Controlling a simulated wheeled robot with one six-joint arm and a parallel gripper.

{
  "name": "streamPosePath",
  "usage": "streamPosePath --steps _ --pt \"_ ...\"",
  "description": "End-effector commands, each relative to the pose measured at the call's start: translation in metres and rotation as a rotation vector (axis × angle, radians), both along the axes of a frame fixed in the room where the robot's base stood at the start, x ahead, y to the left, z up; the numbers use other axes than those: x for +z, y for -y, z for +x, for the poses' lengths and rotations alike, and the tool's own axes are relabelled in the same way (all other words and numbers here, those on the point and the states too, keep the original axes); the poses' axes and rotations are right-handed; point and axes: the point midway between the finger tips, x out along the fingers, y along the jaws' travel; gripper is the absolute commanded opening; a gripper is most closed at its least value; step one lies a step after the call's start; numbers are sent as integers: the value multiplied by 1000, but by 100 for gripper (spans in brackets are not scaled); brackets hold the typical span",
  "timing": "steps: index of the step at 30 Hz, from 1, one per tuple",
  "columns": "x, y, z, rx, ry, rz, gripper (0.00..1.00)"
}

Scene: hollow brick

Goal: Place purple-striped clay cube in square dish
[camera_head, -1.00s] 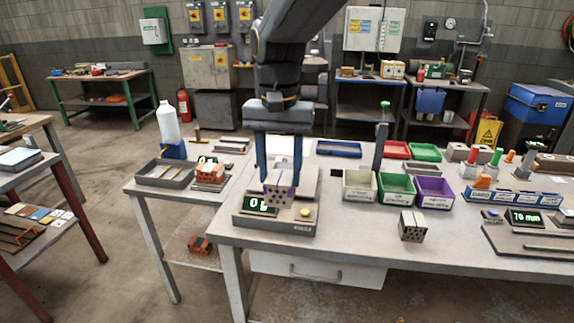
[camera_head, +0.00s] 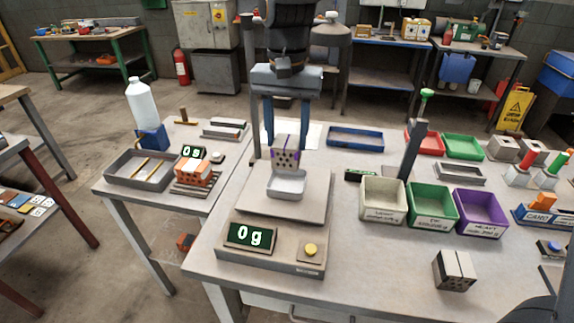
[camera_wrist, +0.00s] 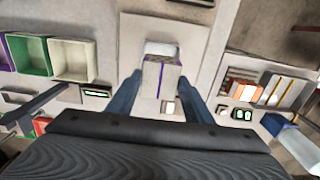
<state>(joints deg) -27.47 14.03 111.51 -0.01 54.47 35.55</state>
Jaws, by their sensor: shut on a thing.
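The purple-striped clay cube (camera_head: 286,153) is pale with dark holes in its front face. My gripper (camera_head: 286,140) is shut on it, one finger on each side. It also shows in the wrist view (camera_wrist: 160,78) between the fingers. The white square dish (camera_head: 286,184) rests on the plate of the scale. In the head view the cube is right above the dish's back part; I cannot tell whether they touch. In the wrist view the dish (camera_wrist: 161,48) shows just beyond the cube, partly hidden by it. The scale display (camera_head: 249,236) reads 0 g.
Pale, green and purple bins (camera_head: 480,211) stand right of the scale (camera_head: 312,262). Another holed block (camera_head: 454,270) with a pale stripe lies at the front right. A dark post (camera_head: 412,150) rises behind the bins. An orange brick (camera_head: 195,171) sits on a smaller scale at left.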

Motion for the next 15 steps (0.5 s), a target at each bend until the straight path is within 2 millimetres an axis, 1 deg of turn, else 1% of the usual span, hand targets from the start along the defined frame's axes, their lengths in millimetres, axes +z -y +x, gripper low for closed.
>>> streamPosePath --steps 1,4,11,15 --pt "-9 1 -1 -1 -3 -2 21" --pt "-25 1 -1 -2 -3 -2 21" --pt "-42 0 0 0 -1 -1 21" --pt "-61 0 -1 1 -4 -2 21"
